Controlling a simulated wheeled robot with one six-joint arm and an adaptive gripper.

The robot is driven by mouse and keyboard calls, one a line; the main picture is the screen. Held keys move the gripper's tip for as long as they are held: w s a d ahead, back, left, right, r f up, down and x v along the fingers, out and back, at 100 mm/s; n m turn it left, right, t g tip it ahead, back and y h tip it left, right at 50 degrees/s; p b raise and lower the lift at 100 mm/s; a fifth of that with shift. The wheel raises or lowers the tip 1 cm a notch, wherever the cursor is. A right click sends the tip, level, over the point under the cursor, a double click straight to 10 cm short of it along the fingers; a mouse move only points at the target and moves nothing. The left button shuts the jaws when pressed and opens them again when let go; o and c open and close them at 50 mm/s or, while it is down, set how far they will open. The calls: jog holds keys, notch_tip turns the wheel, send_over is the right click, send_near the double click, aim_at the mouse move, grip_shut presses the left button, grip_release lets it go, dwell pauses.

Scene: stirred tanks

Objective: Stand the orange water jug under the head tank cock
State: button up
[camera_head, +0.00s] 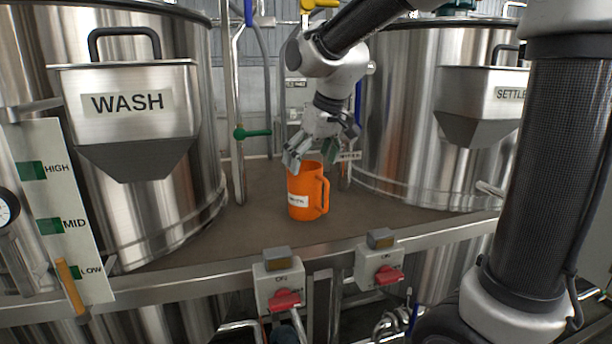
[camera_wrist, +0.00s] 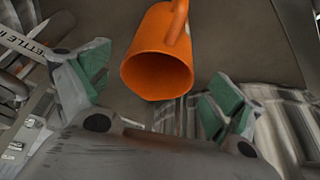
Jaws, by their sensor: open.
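The orange water jug (camera_head: 306,192) stands upright on the brown deck between the two steel tanks, its handle to the right and a white label on its front. My gripper (camera_head: 318,150) is just above and behind the jug's rim, with its fingers apart. In the wrist view the jug (camera_wrist: 160,55) shows its open mouth beyond the spread green-padded fingertips (camera_wrist: 158,88), and nothing is between them. I cannot tell if a finger touches the rim. I cannot make out which fitting is the head tank cock.
A WASH hopper (camera_head: 127,105) is on the left tank, and a SETTLE hopper (camera_head: 490,100) on the right one. A green-handled valve (camera_head: 252,133) is on a pipe behind the deck. Two switch boxes with red handles (camera_head: 284,299) line the front rail. The deck left of the jug is clear.

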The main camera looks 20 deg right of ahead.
jog(key=v, duration=0.5)
jog(key=shift+s+r, duration=0.1)
jog(key=shift+r, duration=0.1)
jog(key=shift+s+d+r, duration=0.15)
jog(key=shift+s+d, duration=0.05)
jog(key=s+d+f+m, duration=0.1)
jog(key=s+d+f, duration=0.2)
jog(key=s, duration=0.4)
jog(key=s+d+f+m+h, duration=0.1)
jog(key=s+d+f+m, duration=0.1)
jog(key=s+d, duration=0.3)
jog(key=s+d+f+m, duration=0.1)
jog(key=s+d+f, duration=0.2)
jog(key=s, duration=0.7)
jog(key=shift+d+f+m+h, duration=0.3)
jog(key=shift+d+f, duration=0.05)
jog(key=shift+d, duration=0.7)
